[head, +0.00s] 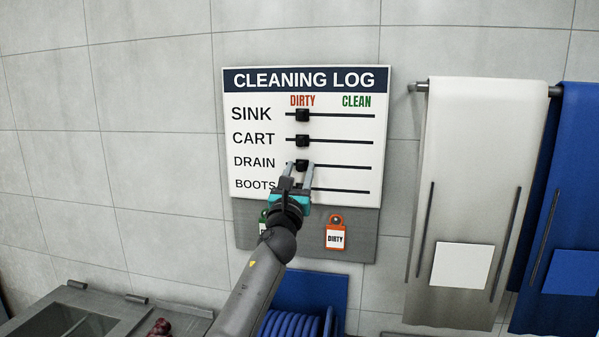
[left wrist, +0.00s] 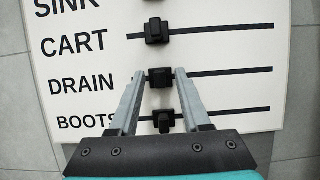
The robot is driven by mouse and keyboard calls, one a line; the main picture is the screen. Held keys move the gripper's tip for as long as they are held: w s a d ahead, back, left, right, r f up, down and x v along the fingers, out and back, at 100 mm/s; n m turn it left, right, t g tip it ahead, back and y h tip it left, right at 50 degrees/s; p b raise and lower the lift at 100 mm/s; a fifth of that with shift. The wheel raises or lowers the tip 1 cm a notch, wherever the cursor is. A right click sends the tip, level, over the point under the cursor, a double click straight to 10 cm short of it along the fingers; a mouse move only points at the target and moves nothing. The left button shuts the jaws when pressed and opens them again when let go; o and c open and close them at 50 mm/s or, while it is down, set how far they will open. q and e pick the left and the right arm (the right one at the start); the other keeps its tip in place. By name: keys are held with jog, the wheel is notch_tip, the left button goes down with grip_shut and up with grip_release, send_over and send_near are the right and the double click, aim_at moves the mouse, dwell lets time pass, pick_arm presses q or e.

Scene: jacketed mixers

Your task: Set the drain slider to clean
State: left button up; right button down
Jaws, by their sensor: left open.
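The cleaning log board (head: 349,152) hangs on the wall with sink, cart, drain and boots rows under DIRTY and CLEAN headings. The black drain slider (head: 302,165) sits at the dirty end of its track; it also shows in the left wrist view (left wrist: 160,77). My left gripper (head: 299,164) is open, one finger on either side of the drain slider. In the left wrist view, my left gripper (left wrist: 158,72) has its fingertips level with that slider, with small gaps beside it. My right gripper is not in view.
The sink slider (head: 302,115) and cart slider (head: 302,140) are at the dirty end above. The boots slider (left wrist: 163,120) is just below, between my fingers in the wrist view. An orange dirty tag (head: 335,233) hangs below. Aprons (head: 470,160) hang at the right.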

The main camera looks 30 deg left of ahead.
pick_arm(q)
jog(key=shift+w, duration=0.15)
grip_shut()
dwell(0.4)
dwell(1.0)
